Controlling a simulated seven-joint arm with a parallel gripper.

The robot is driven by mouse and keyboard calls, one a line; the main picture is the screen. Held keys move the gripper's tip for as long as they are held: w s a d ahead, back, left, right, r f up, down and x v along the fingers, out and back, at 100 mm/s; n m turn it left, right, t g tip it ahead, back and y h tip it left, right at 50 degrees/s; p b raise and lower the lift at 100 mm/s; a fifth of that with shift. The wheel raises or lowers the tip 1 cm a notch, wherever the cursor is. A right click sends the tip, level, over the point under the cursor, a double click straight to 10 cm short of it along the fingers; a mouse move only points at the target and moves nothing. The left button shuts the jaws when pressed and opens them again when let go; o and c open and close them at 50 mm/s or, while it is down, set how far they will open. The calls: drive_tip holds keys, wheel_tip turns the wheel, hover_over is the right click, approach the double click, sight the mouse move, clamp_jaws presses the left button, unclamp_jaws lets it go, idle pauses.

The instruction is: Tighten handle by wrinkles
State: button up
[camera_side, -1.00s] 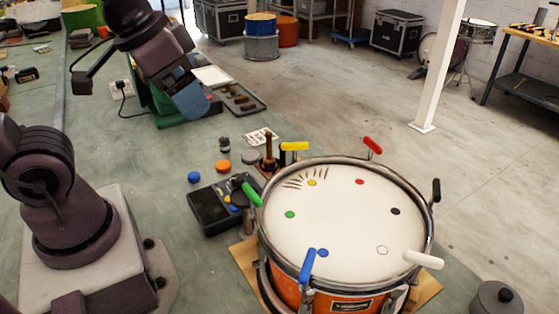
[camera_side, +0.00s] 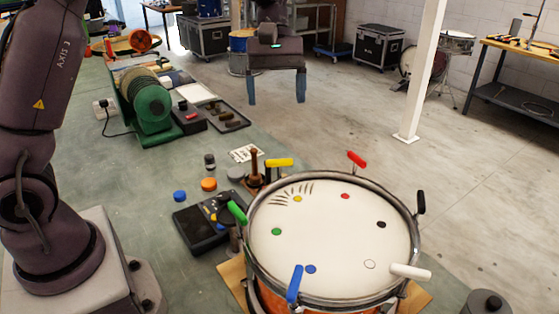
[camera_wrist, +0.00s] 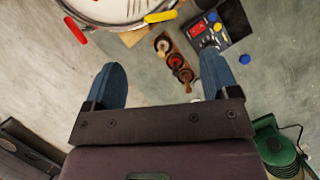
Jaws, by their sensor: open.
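The drum (camera_side: 335,250) stands on the bench with a white head and an orange shell. Coloured handles ring its rim: yellow (camera_side: 279,163), red (camera_side: 357,159), black (camera_side: 421,202), white (camera_side: 410,272), blue (camera_side: 294,284) and green (camera_side: 237,212). My gripper (camera_side: 276,92) is open and empty, fingers down, above and behind the drum. In the wrist view, the yellow handle (camera_wrist: 160,16) and red handle (camera_wrist: 75,30) show at the top, beyond my open fingers (camera_wrist: 162,75).
A black device (camera_side: 200,230) and a wooden stand (camera_side: 254,170) sit left of the drum. Blue and orange caps (camera_side: 208,184) lie near them. A green spool machine (camera_side: 150,105) and a dark tray (camera_side: 223,117) are further back. A white post (camera_side: 420,80) rises at right.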

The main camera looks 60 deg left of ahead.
sight(281, 159)
drive_tip(key=x, duration=1.2)
drive_tip(key=shift+s+d+f, duration=0.1)
drive_tip(key=shift+s+f, duration=0.05)
drive_tip(key=shift+f, duration=0.2)
drive_tip(key=shift+c, duration=0.5)
drive_tip(key=c, duration=0.8)
drive_tip(key=shift+m, duration=0.3)
drive_tip(key=m+g+y, duration=0.1)
drive_tip(key=m, duration=0.2)
drive_tip(key=shift+m, duration=0.3)
drive_tip(key=shift+m+g+y, duration=0.6)
drive_tip(key=shift+m+y, duration=0.2)
drive_tip(key=shift+m, duration=1.4)
